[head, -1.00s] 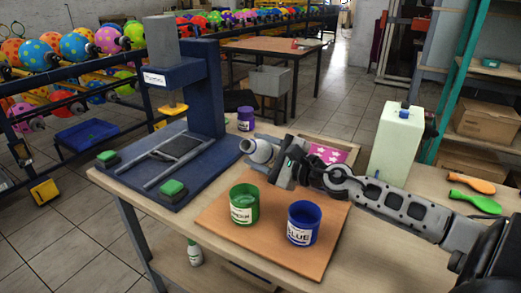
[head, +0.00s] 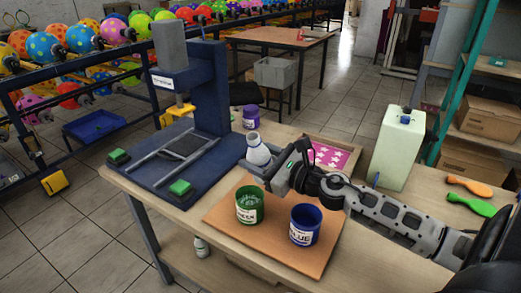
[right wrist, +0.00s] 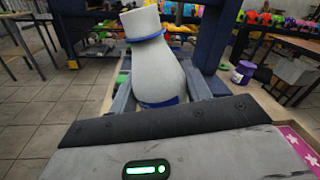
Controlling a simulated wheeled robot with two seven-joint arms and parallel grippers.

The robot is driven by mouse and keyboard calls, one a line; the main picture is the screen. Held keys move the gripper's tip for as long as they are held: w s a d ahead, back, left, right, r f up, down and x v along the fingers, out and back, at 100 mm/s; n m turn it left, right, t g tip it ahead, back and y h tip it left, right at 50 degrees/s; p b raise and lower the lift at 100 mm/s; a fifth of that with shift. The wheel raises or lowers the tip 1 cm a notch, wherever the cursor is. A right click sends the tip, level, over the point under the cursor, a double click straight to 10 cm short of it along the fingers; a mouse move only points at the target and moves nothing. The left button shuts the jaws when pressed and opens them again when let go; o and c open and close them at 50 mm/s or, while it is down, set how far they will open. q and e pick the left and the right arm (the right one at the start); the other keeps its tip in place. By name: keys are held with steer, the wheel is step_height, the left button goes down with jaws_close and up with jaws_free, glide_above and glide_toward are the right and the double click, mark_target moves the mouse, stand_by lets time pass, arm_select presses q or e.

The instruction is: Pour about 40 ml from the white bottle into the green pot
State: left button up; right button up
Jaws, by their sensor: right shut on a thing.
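The white bottle (head: 258,150) has a blue band and is nearly upright, its top leaning slightly left. My right gripper (head: 270,175) is shut on its lower part and holds it just behind the green pot. In the right wrist view the bottle (right wrist: 158,65) stands beyond the gripper's edge, its base hidden. The green pot (head: 249,218) is upright and open on the orange-brown board (head: 275,249), with green contents showing inside. I cannot see any liquid leaving the bottle. My left gripper is not in view.
A blue pot (head: 304,233) stands on the board right of the green pot. The blue printing press (head: 205,100) is at the left. A pink starred sheet (head: 330,156), a purple jar (head: 250,117) and a pale green container (head: 398,150) stand or lie farther back.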

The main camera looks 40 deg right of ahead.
steer(key=m+p, duration=0.1)
steer(key=a+r+m+p, duration=0.1)
steer(key=p, duration=0.1)
steer(key=shift+s+a+r+m, duration=0.25)
steer(key=shift+r+m, duration=0.05)
steer(key=shift+a+m, duration=0.15)
steer(key=shift+m, duration=0.15)
steer(key=shift+f, duration=0.1)
